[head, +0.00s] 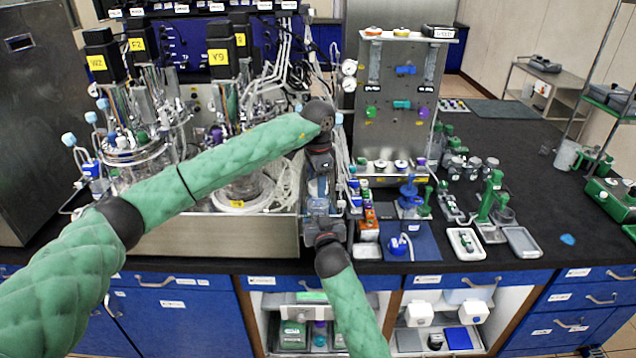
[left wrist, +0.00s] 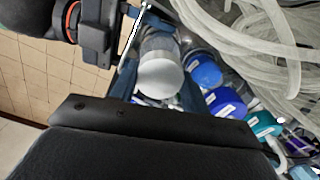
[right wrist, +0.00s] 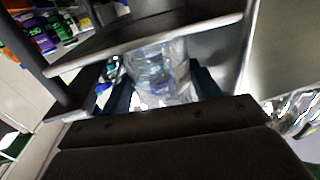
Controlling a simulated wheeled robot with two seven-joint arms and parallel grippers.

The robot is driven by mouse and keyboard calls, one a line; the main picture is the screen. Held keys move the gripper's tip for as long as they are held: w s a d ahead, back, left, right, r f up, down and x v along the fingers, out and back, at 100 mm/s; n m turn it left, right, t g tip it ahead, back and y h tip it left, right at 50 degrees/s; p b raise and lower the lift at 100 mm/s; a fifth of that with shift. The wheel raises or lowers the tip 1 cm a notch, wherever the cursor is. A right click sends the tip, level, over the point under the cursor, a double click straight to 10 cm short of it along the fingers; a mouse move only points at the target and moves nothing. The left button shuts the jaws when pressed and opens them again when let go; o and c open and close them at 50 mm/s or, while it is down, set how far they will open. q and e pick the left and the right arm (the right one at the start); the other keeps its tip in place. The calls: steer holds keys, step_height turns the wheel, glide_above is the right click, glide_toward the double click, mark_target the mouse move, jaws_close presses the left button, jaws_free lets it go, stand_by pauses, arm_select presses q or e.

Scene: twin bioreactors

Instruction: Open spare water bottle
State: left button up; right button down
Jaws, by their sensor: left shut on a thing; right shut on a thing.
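The spare water bottle is clear and stands between my two grippers in front of the steel tray in the head view (head: 320,188). My left gripper (head: 319,170) comes from above and is shut at the bottle's top. In the left wrist view its fingers sit on both sides of a round white cap (left wrist: 160,78). My right gripper (head: 322,212) comes from below and is shut on the clear bottle body (right wrist: 160,68), seen between its fingers in the right wrist view. Whether the cap still sits on the neck is hard to tell.
Bioreactor vessels (head: 135,160) with tubing stand behind at left. A steel panel (head: 395,105) stands at the back right. Blue-capped bottles (left wrist: 204,71) are close beside my left gripper. A blue mat (head: 420,240) and a white tray (head: 466,244) lie right.

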arm_select(q)
steer(key=shift+w, duration=0.1)
steer(key=o, duration=1.1)
steer(key=shift+r, duration=0.15)
